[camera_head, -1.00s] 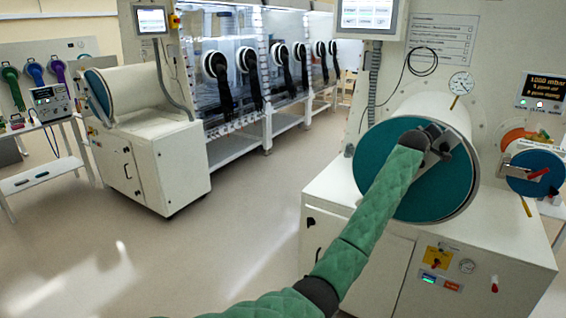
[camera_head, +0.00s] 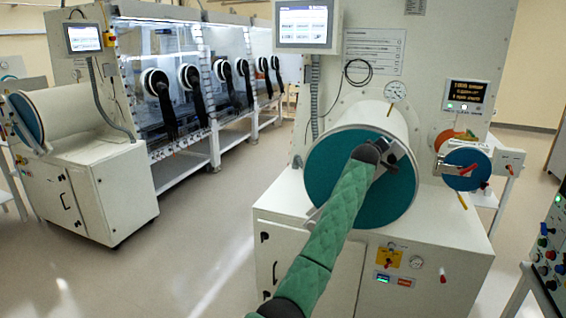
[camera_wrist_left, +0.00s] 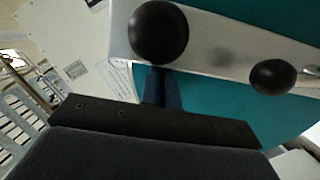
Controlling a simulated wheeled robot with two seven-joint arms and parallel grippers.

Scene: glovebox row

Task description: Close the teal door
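The teal door (camera_head: 325,178) is a large round disc at the front end of the white cylinder (camera_head: 376,119), and it looks close to the cylinder's rim. Any gap is too small to tell. A metal bar with dark knobs crosses its face. My left arm reaches up from below, and my left gripper (camera_head: 387,157) is at that bar. In the left wrist view the teal face (camera_wrist_left: 210,105), pale bar (camera_wrist_left: 215,55) and black knobs (camera_wrist_left: 160,32) are close to the gripper. Its fingers are mostly hidden, so I cannot tell their opening. My right gripper is out of view.
A small blue round door (camera_head: 460,160) with a red handle is to the right. A screen (camera_head: 303,22) and gauge (camera_head: 396,90) are above the cylinder. Another glovebox with a teal-ended cylinder (camera_head: 70,108) stands left. The floor between (camera_head: 200,230) is clear.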

